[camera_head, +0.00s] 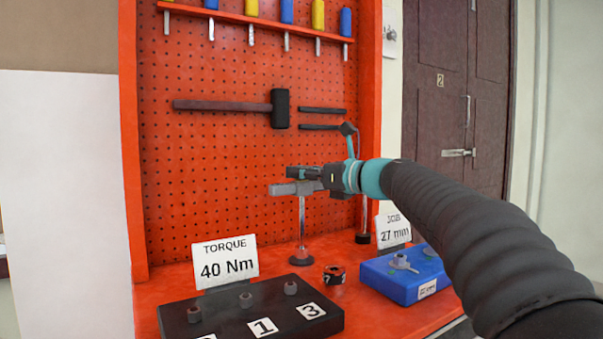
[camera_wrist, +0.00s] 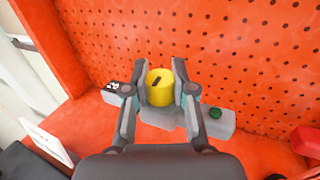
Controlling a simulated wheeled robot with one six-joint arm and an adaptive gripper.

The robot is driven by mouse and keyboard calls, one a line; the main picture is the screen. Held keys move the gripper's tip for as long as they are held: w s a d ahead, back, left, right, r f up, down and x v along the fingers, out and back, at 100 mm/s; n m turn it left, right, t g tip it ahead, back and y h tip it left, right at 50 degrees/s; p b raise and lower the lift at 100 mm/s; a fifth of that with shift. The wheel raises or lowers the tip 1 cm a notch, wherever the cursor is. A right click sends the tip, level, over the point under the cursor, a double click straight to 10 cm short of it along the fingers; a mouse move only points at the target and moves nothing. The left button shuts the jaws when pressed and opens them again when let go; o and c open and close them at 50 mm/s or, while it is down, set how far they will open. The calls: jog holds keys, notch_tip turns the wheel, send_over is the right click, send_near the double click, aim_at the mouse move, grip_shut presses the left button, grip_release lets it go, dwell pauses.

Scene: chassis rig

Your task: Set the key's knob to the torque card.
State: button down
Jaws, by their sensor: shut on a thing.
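The key is a grey bar (camera_head: 283,190) held up on a post with a round dark foot. In the wrist view its grey body (camera_wrist: 222,122) runs behind my fingers, with a green button (camera_wrist: 215,113) at right and a small black-and-white patch at left. The yellow knob (camera_wrist: 159,90) has a dark mark on top. My gripper (camera_wrist: 160,92) is shut on the knob, one finger each side. In the head view my gripper (camera_head: 308,174) is at the bar and hides the knob. The torque card (camera_head: 225,262) reads 40 Nm. I cannot read the key's setting.
A black block (camera_head: 235,318) with numbered sockets stands in front. A dark ring (camera_head: 334,274) lies beside it. A blue block (camera_head: 407,275) and a card (camera_head: 394,228) reading 27 mm are at right. The red pegboard (camera_head: 220,150) rises close behind, with a hammer (camera_head: 225,105) hanging.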

jog(key=shift+t, duration=0.3)
jog(key=m+t+h, duration=0.3)
jog(key=h, duration=0.1)
jog(key=shift+s+a+m+t, duration=0.1)
jog(key=shift+m+t, duration=0.3)
jog(key=shift+m+t+h+p, duration=0.4)
jog(key=shift+m+t+h, duration=0.45)
jog(key=shift+h, duration=0.5)
jog(key=shift+m+t+h+p, duration=0.4)
jog(key=shift+m+t+h, duration=0.15)
jog(key=shift+m+h, duration=0.65)
jog(key=shift+h, duration=0.45)
jog(key=c, duration=0.9)
grip_release()
jog(key=v, duration=1.1)
jog(key=shift+s+d+f, duration=0.1)
jog(key=shift+s+d, duration=0.15)
jog(key=shift+s, duration=0.05)
